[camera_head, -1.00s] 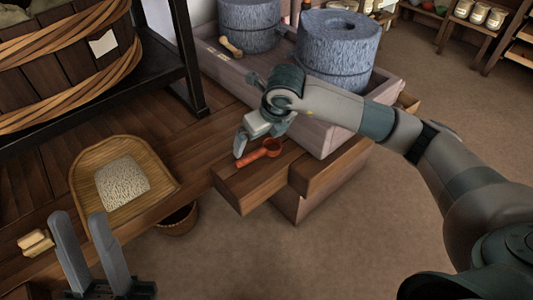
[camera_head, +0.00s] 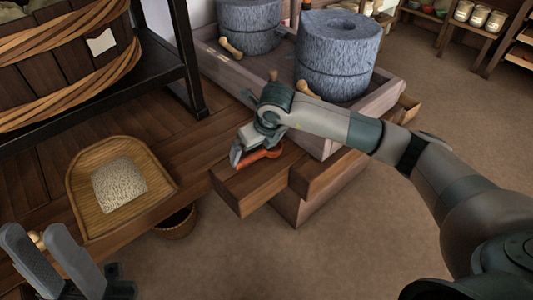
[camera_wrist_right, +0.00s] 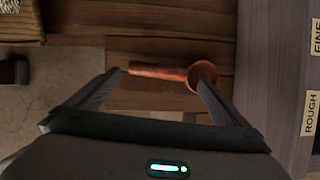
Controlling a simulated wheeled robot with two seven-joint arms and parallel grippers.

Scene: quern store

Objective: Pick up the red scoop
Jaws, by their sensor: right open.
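The red scoop (camera_head: 262,155) lies on a wooden ledge (camera_head: 245,190) in front of the millstone trough. In the right wrist view its handle (camera_wrist_right: 158,71) points left and its round bowl is at the right. My right gripper (camera_head: 242,155) is open just above the scoop and partly hides it in the head view. In the right wrist view the scoop lies across the gap between the open fingers (camera_wrist_right: 160,80), near their tips. Whether they touch it I cannot tell. My left gripper (camera_head: 40,235) is open and empty at the lower left.
A woven tray of grain (camera_head: 150,212) lies left of the ledge, with a basket (camera_head: 177,222) below. The trough (camera_head: 385,98) holds two millstones (camera_head: 335,60) and stands close behind my right gripper. A black-framed stand (camera_head: 190,60) holds a wooden tub.

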